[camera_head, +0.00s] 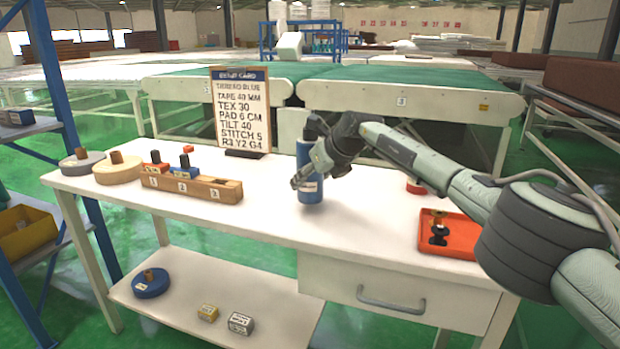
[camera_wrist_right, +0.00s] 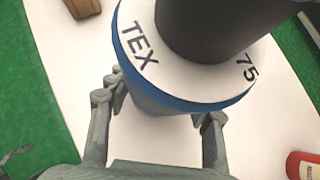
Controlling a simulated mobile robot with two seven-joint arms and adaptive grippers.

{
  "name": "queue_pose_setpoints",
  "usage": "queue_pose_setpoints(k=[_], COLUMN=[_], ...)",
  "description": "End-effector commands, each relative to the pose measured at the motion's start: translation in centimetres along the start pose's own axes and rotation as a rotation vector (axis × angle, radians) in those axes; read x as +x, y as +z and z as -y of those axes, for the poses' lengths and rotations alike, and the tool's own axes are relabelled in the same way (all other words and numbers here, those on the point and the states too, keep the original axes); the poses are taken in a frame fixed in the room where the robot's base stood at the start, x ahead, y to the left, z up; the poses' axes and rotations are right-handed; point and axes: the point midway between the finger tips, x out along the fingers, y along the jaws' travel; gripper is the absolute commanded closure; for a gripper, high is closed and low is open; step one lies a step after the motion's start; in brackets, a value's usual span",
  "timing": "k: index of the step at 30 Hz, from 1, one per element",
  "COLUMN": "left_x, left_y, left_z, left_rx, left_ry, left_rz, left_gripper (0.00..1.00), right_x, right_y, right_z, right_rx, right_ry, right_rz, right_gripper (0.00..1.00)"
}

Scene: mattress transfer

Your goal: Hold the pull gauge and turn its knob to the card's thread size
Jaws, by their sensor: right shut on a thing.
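The pull gauge (camera_head: 310,178) is a blue cylinder standing upright on the white table in the head view. Its dark knob (camera_head: 316,127) is on top. My right gripper (camera_head: 302,184) is shut around the blue body from the right side. In the right wrist view the gauge's white top face (camera_wrist_right: 200,75) shows "TEX" and "75" around the dark knob (camera_wrist_right: 212,25), and my right fingers (camera_wrist_right: 160,108) are at the body below it. The card (camera_head: 240,110) stands upright at the back of the table and reads "TEX 30". My left gripper is out of view.
A wooden block (camera_head: 205,189) with numbered slots holds small coloured pieces left of the gauge. Round wooden and grey discs lie at the table's left end. An orange tray (camera_head: 462,249) with a dark item is at the right. The table front is clear.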

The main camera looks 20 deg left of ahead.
Motion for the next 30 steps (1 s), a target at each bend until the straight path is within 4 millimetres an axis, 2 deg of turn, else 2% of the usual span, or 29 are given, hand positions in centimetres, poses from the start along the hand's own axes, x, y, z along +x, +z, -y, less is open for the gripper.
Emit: queue_pose_setpoints(k=[23,30], left_x=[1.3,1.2], left_y=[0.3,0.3], left_z=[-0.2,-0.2], left_rx=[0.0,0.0], left_ry=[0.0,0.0], left_rz=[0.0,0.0], left_gripper=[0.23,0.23], right_x=[1.6,1.4], right_y=[-1.5,-1.3], right_z=[0.0,0.0], right_rx=[0.0,-0.001], right_ry=[0.0,0.0], right_rz=[0.003,0.003], right_gripper=[1.0,1.0])
